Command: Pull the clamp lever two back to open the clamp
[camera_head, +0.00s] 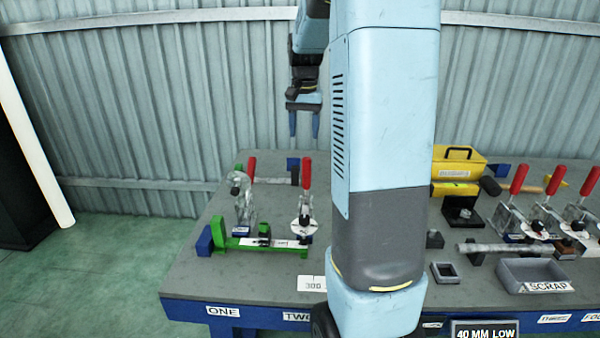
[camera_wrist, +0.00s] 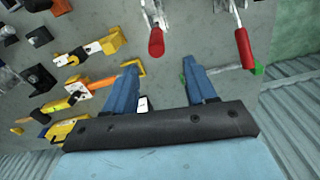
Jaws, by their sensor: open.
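Clamp lever two has a red grip (camera_head: 307,174) that stands upright on its metal toggle clamp (camera_head: 304,222), behind the TWO label (camera_head: 296,317). In the wrist view its red grip (camera_wrist: 156,42) appears just beyond the gap between my fingers. My gripper (camera_head: 304,133) hangs fingers down, above and behind the bench's back edge, apart from the lever. In the wrist view my gripper (camera_wrist: 160,66) is open, with nothing between its blue fingers. Clamp one's lever (camera_head: 251,168) also stands upright, to the left; it shows at right in the wrist view (camera_wrist: 245,48).
Clamps with red levers (camera_head: 519,179), a yellow box (camera_head: 457,163) and a scrap tray (camera_head: 505,276) occupy the right of the bench (camera_head: 205,286). A corrugated wall (camera_head: 150,100) stands behind. My arm hides the bench's middle.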

